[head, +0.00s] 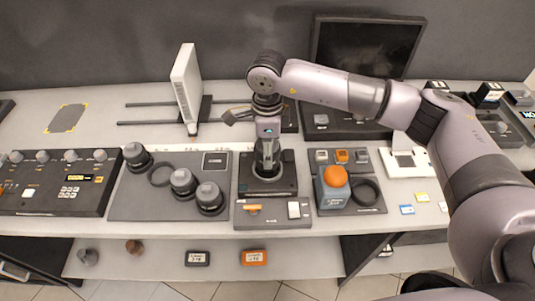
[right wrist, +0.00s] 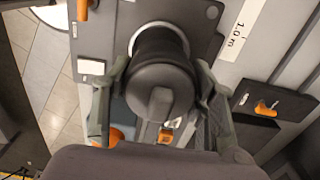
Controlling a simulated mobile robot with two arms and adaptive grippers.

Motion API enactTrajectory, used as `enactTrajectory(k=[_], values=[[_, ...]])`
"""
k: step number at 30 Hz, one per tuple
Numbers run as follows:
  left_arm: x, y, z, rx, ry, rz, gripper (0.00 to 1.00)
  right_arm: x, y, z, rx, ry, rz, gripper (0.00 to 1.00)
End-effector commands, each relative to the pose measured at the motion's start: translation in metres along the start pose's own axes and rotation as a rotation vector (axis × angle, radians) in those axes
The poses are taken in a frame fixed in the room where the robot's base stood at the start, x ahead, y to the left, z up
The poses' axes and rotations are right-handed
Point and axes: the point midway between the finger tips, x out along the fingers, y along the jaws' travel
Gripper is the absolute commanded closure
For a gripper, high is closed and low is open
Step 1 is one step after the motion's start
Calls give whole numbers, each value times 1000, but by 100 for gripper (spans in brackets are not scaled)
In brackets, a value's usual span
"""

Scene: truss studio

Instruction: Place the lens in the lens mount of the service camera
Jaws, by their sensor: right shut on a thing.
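My right gripper (head: 267,170) reaches down over a dark plate (head: 287,187) in the middle of the bench. In the right wrist view, its two fingers (right wrist: 160,90) are shut on a dark round lens (right wrist: 152,70) with a raised ridge on its top. A pale ring (right wrist: 150,28), seemingly the lens mount, shows behind the lens's edge; I cannot tell whether the lens is seated in it or just above. A front panel with an orange lever (head: 253,208) and a white button (head: 294,210) lies in front of the plate. My left gripper is not in view.
A blue-grey block with an orange dome (head: 335,176) stands close at right. A white upright panel (head: 185,88) stands behind left.

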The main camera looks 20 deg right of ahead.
Motion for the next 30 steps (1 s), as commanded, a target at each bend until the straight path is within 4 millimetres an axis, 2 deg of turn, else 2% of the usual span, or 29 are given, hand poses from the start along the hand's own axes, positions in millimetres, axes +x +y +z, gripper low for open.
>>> enactTrajectory(k=[6, 17, 18, 27, 30], values=[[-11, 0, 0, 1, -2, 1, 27, 28, 0, 0, 1, 0, 2, 99], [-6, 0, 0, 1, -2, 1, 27, 34, 0, 0, 0, 0, 0, 99], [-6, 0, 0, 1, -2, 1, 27, 35, 0, 0, 0, 1, 1, 47], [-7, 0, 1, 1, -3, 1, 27, 34, 1, 0, 0, 2, 2, 28], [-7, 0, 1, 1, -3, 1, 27, 34, 0, 0, 0, 2, 2, 28]])
